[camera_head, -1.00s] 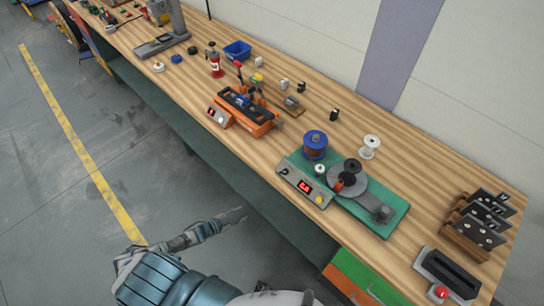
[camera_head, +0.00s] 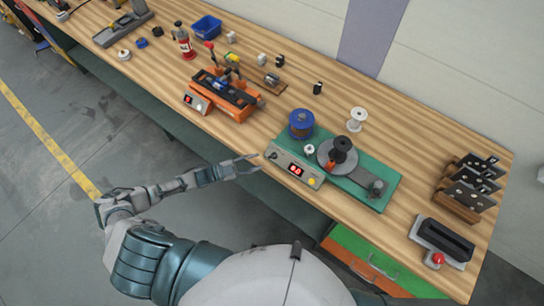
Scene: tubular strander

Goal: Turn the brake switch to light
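A grey control box (camera_head: 292,168) stands at the front edge of a green-based winding machine (camera_head: 378,191). The box has a red lit display (camera_head: 296,170), a yellow button (camera_head: 311,181) and a small dark switch (camera_head: 273,155) at its left end. That dark switch may be the brake switch; its label and setting are too small to read. My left gripper (camera_head: 256,163) is just left of the box, near the bench's front edge. Its fingers look slightly apart and empty, pointing at the switch end without visible contact. My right gripper is out of view.
On the green base stand a blue-topped spool (camera_head: 301,124) and a dark reel (camera_head: 342,150). A white spool (camera_head: 356,119) is behind. An orange device (camera_head: 226,94) is to the left. A grey unit with a red button (camera_head: 438,258) is at the right. Floor in front is clear.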

